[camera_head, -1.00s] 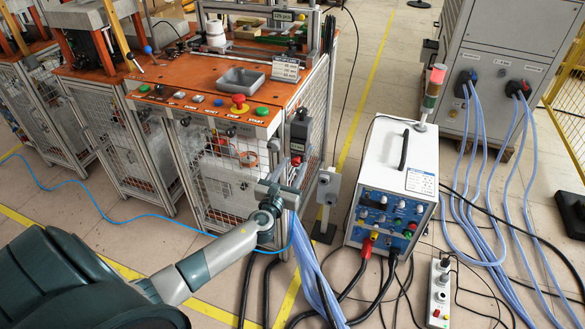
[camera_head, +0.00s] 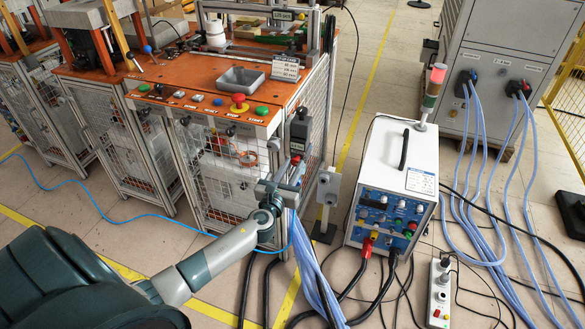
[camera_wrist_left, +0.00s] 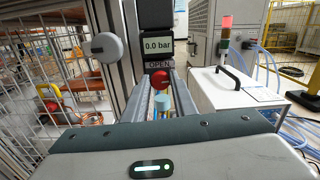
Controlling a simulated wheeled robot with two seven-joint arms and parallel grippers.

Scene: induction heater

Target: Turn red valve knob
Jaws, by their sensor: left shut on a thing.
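The red valve knob (camera_wrist_left: 159,79) sits under a black unit with a display (camera_wrist_left: 158,45) reading 0.0 bar and a label reading OPEN. My left gripper (camera_wrist_left: 160,90) is shut on the knob, with one finger at each side of it. In the head view the left gripper (camera_head: 292,175) reaches up to the black valve unit (camera_head: 300,132) on the corner post of the orange-topped station. The fingers hide much of the knob there. My right gripper is not in view.
A grey round-ended part (camera_wrist_left: 107,47) stands close left of the gripper. The wire mesh (camera_wrist_left: 40,70) is left of it. The white heater box (camera_head: 395,160) stands to the right, with hoses and cables on the floor around it.

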